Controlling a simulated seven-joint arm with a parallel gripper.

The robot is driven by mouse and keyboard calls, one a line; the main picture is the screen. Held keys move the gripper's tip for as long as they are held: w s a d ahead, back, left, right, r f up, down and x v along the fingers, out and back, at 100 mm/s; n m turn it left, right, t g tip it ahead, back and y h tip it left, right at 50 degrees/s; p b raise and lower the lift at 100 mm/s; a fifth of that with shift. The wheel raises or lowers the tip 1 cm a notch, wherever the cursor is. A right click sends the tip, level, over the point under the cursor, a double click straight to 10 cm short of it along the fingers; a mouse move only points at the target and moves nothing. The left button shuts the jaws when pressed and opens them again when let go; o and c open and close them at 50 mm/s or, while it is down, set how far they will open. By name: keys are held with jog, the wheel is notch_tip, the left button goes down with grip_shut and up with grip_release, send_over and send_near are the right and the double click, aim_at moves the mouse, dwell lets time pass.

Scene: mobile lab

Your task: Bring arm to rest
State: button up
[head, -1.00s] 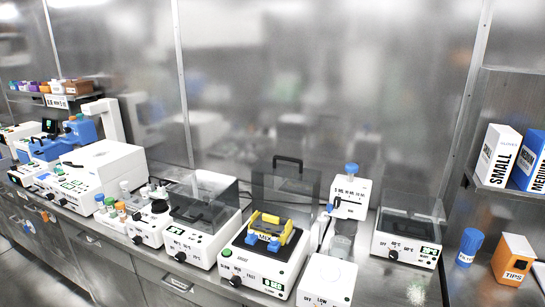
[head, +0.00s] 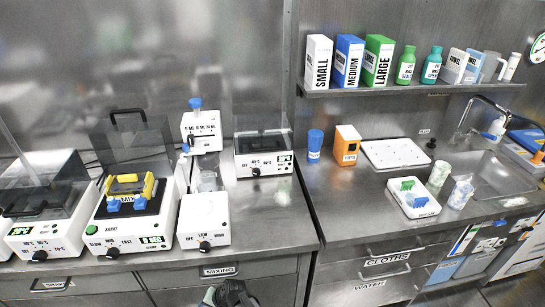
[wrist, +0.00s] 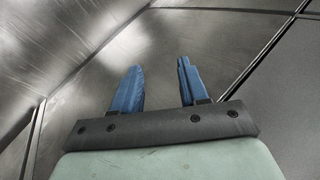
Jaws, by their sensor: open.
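My gripper (wrist: 160,68) shows in the wrist view with its two blue fingers apart and nothing between them. Grey metal surfaces lie beyond the fingertips, and no object is near them. In the head view a dark and pale part of my arm shows at the bottom edge, in front of the drawers below the bench. The fingers cannot be made out there.
The bench holds a mixer (head: 137,220) with an open lid, a white stirrer (head: 204,222) and a lidded heater (head: 262,158). An orange tips box (head: 347,146), a blue bottle (head: 314,148) and a white tray (head: 394,153) stand right. Boxes and bottles line the shelf (head: 420,88).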

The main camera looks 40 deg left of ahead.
jog(key=w+d+f+m+h, duration=0.1)
jog(key=w+d+f, duration=0.1)
jog(key=w+d, duration=0.5)
jog(key=w+d+f+h, duration=0.1)
jog(key=w+d+f, duration=0.15)
jog(key=d, duration=0.75)
jog(key=w+d+f+m+h, duration=0.1)
jog(key=w+d+f, duration=0.25)
jog(key=d, duration=0.55)
jog(key=w+d+f+h, duration=0.1)
jog(key=d+f+h, duration=0.1)
jog(key=d, duration=1.7)
jog(key=s+d+m+g, duration=0.1)
jog(key=s+d+g, duration=0.1)
jog(key=s+d, duration=0.4)
jog(key=s+d+r+m+g+h, duration=0.1)
jog(key=s+d, duration=0.5)
jog(key=d, duration=0.9)
jog(key=shift+s+m+g, duration=0.15)
jog(key=shift+m+g, duration=0.25)
jog(key=shift+g, duration=0.1)
